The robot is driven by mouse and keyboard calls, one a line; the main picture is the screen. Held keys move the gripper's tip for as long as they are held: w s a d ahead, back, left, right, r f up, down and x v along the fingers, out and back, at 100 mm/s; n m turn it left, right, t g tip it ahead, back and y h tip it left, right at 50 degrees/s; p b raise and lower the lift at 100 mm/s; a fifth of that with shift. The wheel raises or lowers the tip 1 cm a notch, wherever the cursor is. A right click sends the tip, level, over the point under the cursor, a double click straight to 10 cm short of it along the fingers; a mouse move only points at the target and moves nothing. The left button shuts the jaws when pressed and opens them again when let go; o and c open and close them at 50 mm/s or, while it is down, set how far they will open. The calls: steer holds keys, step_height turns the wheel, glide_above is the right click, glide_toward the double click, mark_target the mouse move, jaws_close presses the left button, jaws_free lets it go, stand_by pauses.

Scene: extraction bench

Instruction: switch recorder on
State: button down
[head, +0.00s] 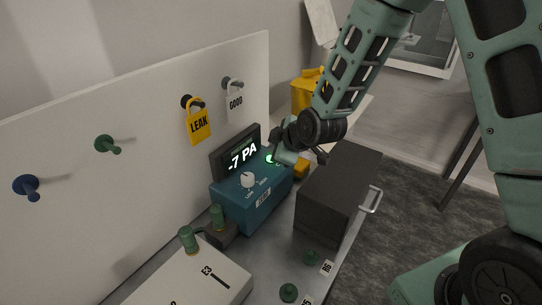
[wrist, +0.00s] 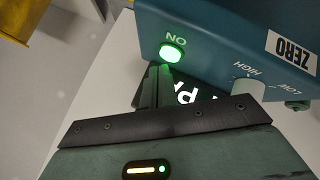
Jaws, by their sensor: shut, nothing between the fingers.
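A teal box (head: 250,200) with a dark display reading "-7 PA" stands on the bench against the white board; I take it as the recorder. Its front face shows in the wrist view (wrist: 215,45), upside down. A round green button (head: 269,158) marked "ON" glows bright green, also in the wrist view (wrist: 172,53). A white knob (head: 247,180) between LOW and HIGH sits to its left. My gripper (head: 280,157) is shut and empty, with its tips close to the green button; in the wrist view the fingertips (wrist: 160,75) are just beside it. I cannot tell if they touch.
A dark box (head: 338,195) with a metal handle stands right of the teal box, close to my gripper. A yellow LEAK tag (head: 199,124) and a white GOOD tag (head: 235,104) hang on the board (head: 70,130). Small green knobs and a pale panel (head: 190,280) lie in front.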

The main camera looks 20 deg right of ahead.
steer(key=shift+r, duration=0.3)
steer(key=shift+r+p, duration=1.7)
steer(key=shift+r, duration=0.85)
steer(key=s+a+m+g+b, duration=0.2)
steer(key=s+a+g+b, duration=0.45)
steer(key=s, duration=0.95)
steer(key=s+r+m+g+h, duration=0.1)
steer(key=s+m+g+h, duration=0.1)
steer(key=s, duration=1.4)
steer(key=shift+s+a+r+m, duration=0.15)
steer(key=shift+s+r+m, duration=0.1)
steer(key=shift+r+m, duration=0.15)
